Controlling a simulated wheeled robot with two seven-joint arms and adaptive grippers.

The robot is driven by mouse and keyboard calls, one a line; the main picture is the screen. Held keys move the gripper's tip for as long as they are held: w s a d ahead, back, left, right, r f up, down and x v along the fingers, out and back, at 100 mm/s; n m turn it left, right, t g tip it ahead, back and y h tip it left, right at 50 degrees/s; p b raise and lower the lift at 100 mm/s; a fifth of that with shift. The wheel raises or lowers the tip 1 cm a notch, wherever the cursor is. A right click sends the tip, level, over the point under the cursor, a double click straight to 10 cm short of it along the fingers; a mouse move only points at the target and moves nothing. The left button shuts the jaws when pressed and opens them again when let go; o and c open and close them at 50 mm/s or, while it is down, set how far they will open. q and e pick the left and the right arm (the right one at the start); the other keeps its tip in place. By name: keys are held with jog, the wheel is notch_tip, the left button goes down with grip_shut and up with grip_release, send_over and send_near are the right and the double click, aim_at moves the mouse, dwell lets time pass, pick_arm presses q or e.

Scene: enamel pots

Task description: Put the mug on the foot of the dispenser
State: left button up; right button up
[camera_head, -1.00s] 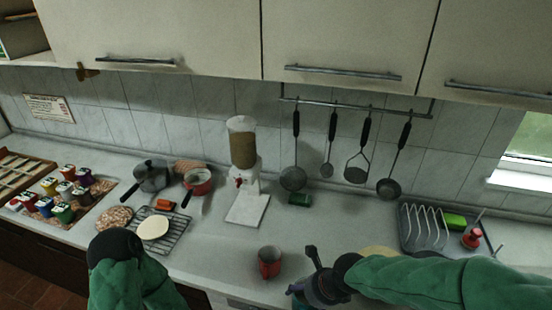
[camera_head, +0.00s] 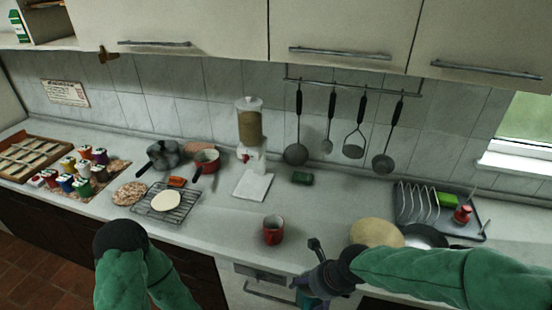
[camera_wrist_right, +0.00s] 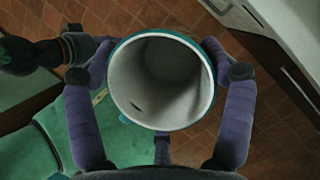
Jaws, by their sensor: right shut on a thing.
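My right gripper (camera_head: 318,282) is shut on a mug (camera_wrist_right: 160,85) with a teal rim and pale inside. In the wrist view I look into its open, empty top, with the fingers (camera_wrist_right: 160,110) on both sides; the floor shows beneath. In the head view the gripper mostly hides this mug, in front of the counter edge. A white dispenser (camera_head: 249,135) with brown contents stands near the back wall; its flat white foot (camera_head: 253,186) is bare. A red mug (camera_head: 273,231) stands upright on the counter in front of it. My left gripper is out of view; only that arm shows.
A cooling rack (camera_head: 183,208) with a pale round item, a dark pot (camera_head: 163,155) and a red saucepan (camera_head: 207,160) stand left of the dispenser. A round tan board (camera_head: 377,233) and a pan (camera_head: 425,236) lie right. Counter around the foot is mostly clear.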

aim_at(309, 293)
jog(key=shift+d+n, duration=0.15)
jog(key=shift+n, duration=0.25)
jog(key=shift+w+d+f+n+g, duration=0.25)
jog(key=shift+f+n, duration=0.1)
jog(key=shift+n, duration=0.15)
jog(key=shift+w+d+f+n+g, duration=0.15)
jog(key=shift+w+f+n, duration=0.15)
jog(key=shift+n, duration=0.2)
jog(key=shift+w+d+f+n+g+y+b, duration=0.15)
jog(key=shift+f+n+g+y+b, duration=0.15)
jog(key=shift+n, duration=0.25)
jog(key=shift+w+d+f+n+g+y+b, duration=0.15)
jog(key=shift+f+n, duration=0.2)
jog(key=shift+n, duration=0.2)
jog(key=w+d+f+n+g+h+b, duration=0.1)
jog(key=f+n, duration=0.4)
jog(key=n, duration=0.5)
jog(key=w+d+f+n+g+h+b, duration=0.2)
jog(key=w+d+f+n+g+h, duration=0.1)
jog(key=n, duration=0.7)
jog(key=shift+w+d+f+n+g, duration=0.35)
jog(key=shift+d+f+g, duration=0.3)
jog(key=shift+d+f, duration=0.85)
jog(key=shift+d+r+h, duration=0.1)
jog(key=shift+r+h, duration=0.05)
jog(key=shift+h, duration=0.1)
